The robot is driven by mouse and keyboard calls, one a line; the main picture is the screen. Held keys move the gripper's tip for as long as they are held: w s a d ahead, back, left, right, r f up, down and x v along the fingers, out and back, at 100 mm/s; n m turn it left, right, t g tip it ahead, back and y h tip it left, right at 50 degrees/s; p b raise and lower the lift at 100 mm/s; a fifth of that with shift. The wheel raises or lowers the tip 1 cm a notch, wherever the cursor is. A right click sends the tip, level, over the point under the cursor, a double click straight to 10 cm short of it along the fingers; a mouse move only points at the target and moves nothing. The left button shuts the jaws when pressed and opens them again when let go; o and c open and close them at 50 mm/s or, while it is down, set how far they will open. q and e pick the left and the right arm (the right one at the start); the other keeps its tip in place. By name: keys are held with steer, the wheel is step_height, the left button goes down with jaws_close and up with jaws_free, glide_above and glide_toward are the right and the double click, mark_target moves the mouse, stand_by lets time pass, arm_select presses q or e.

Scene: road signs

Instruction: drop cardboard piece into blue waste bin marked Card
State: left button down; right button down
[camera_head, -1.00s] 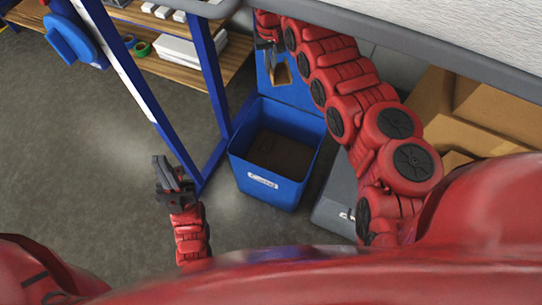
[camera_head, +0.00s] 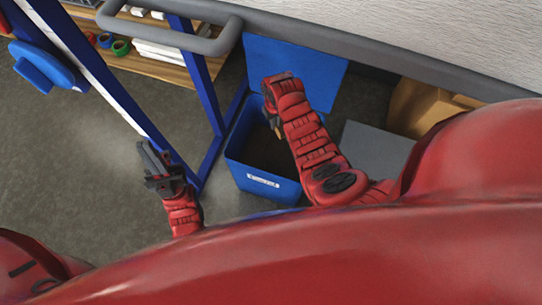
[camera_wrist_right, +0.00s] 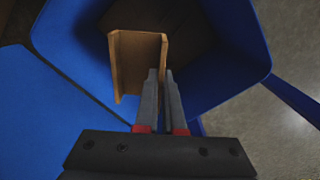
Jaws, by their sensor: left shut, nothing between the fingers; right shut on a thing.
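The blue waste bin (camera_head: 262,184) stands open on the floor, with a white label on its front that is too small to read here. My right gripper (camera_head: 272,119) is over the bin's opening in the head view. In the right wrist view my right gripper (camera_wrist_right: 165,76) is shut on the edge of a brown, folded cardboard piece (camera_wrist_right: 136,62), which hangs over the bin's opening (camera_wrist_right: 222,45). In the head view the arm hides most of the cardboard. My left gripper (camera_head: 152,160) is shut and empty, left of the bin.
The raised blue lid (camera_head: 296,62) is behind the bin. A blue-framed shelf (camera_head: 198,75) with tape rolls and white items stands to the left. A grey bar (camera_head: 330,41) runs across the back. Brown boxes (camera_head: 425,105) and a grey lid (camera_head: 372,150) lie to the right.

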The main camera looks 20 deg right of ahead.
step_height(320, 180, down, 5)
steer(key=b, duration=0.3)
steer(key=c, duration=0.9)
jaws_free()
steer(key=shift+c, duration=0.2)
step_height(320, 180, up, 11)
steer(key=shift+w+r, duration=0.1)
step_height(320, 180, up, 6)
steer(key=p, duration=0.4)
